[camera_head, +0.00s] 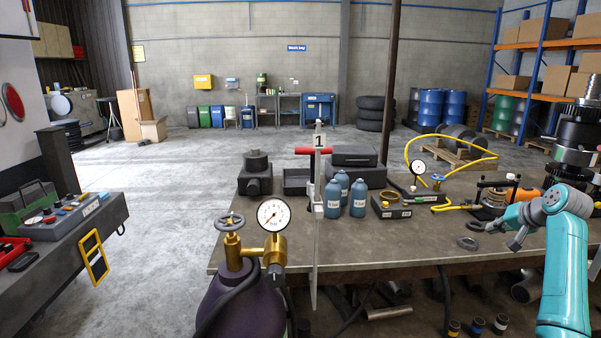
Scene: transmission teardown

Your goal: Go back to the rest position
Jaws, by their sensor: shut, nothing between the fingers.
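My teal arm (564,270) rises at the right edge of the view and bends left over the table's right end. My gripper (506,232) is at its end, shut and empty, near a dark ring (467,243) on the workbench (380,255). It looks small here, and the finger detail is hard to make out.
A purple gas cylinder (240,305) with a brass valve and gauge (273,214) stands in front. Blue bottles (333,198), a gauge with yellow hose (418,168) and a spring fixture (495,197) crowd the bench. Dark machinery (578,135) stands close behind my arm. Open floor lies left.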

